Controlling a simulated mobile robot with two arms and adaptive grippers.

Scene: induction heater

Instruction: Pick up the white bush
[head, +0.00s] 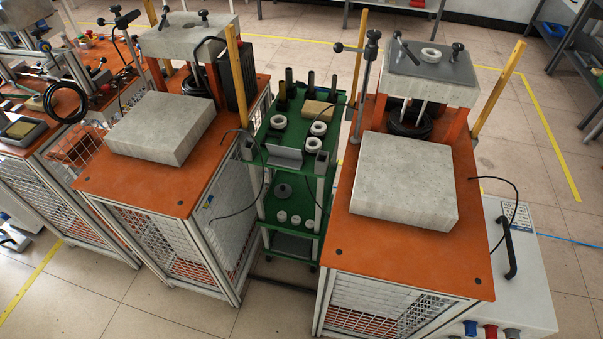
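Several white ring-shaped bushes are in the head view. On the top shelf of the green cart (252,178) there is one white bush (279,122) at the left, another white bush (318,128) at the right, and a third white bush (313,145) at the front right. Smaller white pieces (295,219) stand on a lower shelf. Another white ring (431,55) lies on the grey top plate of the right heater. I cannot tell which bush the task means. Neither of my grippers is in view.
The cart stands between the left orange table (140,190) and the right orange table (365,250). Each bears a large grey block (405,180). Dark cylinders (311,79) and a tan block (319,110) share the cart top. Upright yellow posts and loose black cables are near the cart. Tiled floor is open in front.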

